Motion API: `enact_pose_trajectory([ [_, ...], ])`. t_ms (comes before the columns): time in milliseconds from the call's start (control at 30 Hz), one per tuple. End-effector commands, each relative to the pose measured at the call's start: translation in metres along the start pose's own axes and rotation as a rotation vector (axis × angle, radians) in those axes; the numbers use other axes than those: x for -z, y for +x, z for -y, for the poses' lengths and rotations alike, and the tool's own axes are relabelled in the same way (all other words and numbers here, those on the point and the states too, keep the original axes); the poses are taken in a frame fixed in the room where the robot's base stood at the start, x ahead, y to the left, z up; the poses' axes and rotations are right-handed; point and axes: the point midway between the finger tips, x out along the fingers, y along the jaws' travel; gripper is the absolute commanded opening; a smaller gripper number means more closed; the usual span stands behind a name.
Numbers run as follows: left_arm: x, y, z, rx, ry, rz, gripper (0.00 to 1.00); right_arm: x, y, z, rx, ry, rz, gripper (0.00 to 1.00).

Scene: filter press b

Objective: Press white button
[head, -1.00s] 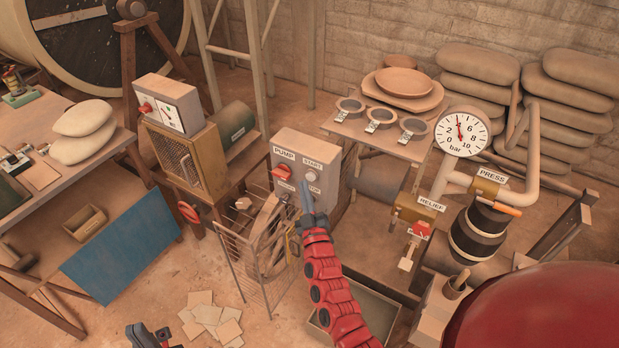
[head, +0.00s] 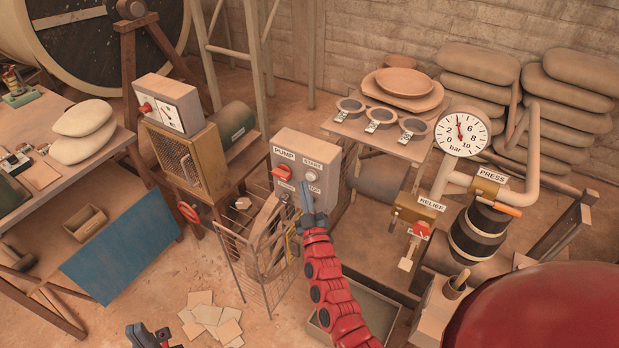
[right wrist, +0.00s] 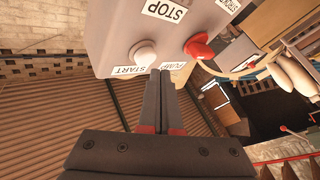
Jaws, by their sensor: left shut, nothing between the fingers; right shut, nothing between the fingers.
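The white button (head: 311,178) is on the front of a grey pump control box (head: 290,142), below its START label. In the right wrist view the white button (right wrist: 144,54) is a round pale knob beside the START label (right wrist: 131,75). My right gripper (head: 306,188) is shut and empty, pointing up at the box front. In the right wrist view its fingertips (right wrist: 160,73) lie beside the button, between the START and PUMP labels; I cannot tell whether they touch the box. My left gripper (head: 148,337) is shut and empty at the bottom edge, partly cut off.
A red knob (head: 283,173) sits beside the white button; it shows in the right wrist view (right wrist: 199,46) too. A wire cage (head: 262,258) stands below the box. A pressure gauge (head: 463,131) and a red relief handle (head: 421,229) are at the right.

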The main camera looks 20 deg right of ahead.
Motion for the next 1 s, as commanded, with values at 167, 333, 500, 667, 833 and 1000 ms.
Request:
enact_pose_trajectory([
  [167,-0.0002,-0.0018,-0.0001,0.0,0.0,0.0,0.0,-0.002,0.0019,-0.0015,-0.001,-0.001,0.0,0.0],
  [333,-0.0006,-0.0037,-0.0002,0.0,0.0,0.0,0.0,-0.0048,0.0054,-0.0042,0.0,0.001,0.001,0.0],
  [500,-0.0006,-0.0034,-0.0002,0.0,0.0,0.0,0.0,-0.0043,0.0058,-0.0044,0.0,0.001,0.001,0.0],
  [667,-0.0006,-0.0035,-0.0002,0.0,0.0,0.0,0.0,-0.0043,0.0059,-0.0045,0.0,0.0,0.0,0.0],
  [833,-0.0007,-0.0044,-0.0002,0.0,0.0,0.0,0.0,-0.0051,0.0068,-0.005,0.0,0.0,0.0,0.0],
  [1000,-0.0009,-0.0055,-0.0003,0.0,0.0,0.0,0.0,-0.0061,0.0083,-0.006,0.0,0.0,0.0,0.0],
])
